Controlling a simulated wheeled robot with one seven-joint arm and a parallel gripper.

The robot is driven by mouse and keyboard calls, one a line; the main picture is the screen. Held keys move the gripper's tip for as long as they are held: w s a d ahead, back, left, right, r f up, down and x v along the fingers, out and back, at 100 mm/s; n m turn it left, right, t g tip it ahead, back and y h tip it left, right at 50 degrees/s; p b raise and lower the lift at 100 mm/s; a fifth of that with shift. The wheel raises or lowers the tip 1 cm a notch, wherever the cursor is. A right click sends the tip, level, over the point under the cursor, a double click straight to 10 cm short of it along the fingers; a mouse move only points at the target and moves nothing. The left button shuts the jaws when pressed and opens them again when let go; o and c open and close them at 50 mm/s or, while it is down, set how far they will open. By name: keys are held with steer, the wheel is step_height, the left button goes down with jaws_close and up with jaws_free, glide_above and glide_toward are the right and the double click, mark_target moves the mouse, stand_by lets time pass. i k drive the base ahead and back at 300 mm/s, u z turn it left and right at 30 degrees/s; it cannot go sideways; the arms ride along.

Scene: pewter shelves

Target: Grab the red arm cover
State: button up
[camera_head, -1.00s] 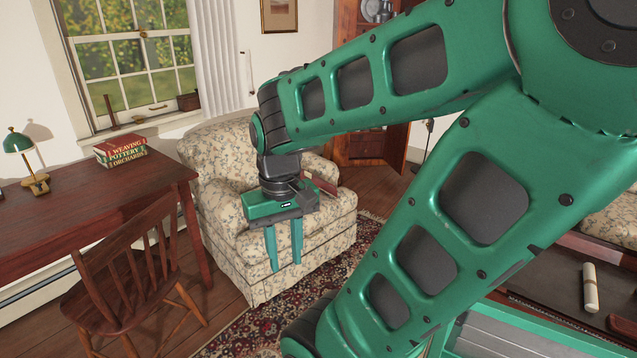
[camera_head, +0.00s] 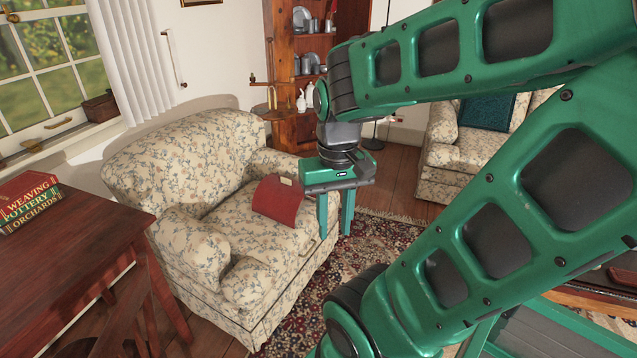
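The red arm cover (camera_head: 277,200) is a curved red piece on the seat of the floral armchair (camera_head: 180,160), near the chair's right arm. A small pale patch shows at its upper edge. My gripper (camera_head: 334,230) points down just right of the cover in the picture, in front of the chair's right arm. Its two green fingers are apart with nothing seen between them. I cannot tell how far the gripper is from the cover in depth. The gripper's body hides part of the chair's right arm.
A dark wooden desk (camera_head: 70,245) with stacked books (camera_head: 28,203) stands at the left, with a chair below it. A wooden cabinet (camera_head: 283,60) holds pewter and white jugs behind. A second floral armchair (camera_head: 455,150) stands at the back right. A patterned rug (camera_head: 385,245) covers the floor.

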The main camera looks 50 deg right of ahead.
mark_target(277, 198)
steer(key=z, duration=0.55)
steer(key=i, duration=0.85)
steer(key=z, duration=0.9)
steer(key=i, duration=0.3)
steer(key=z, duration=0.15)
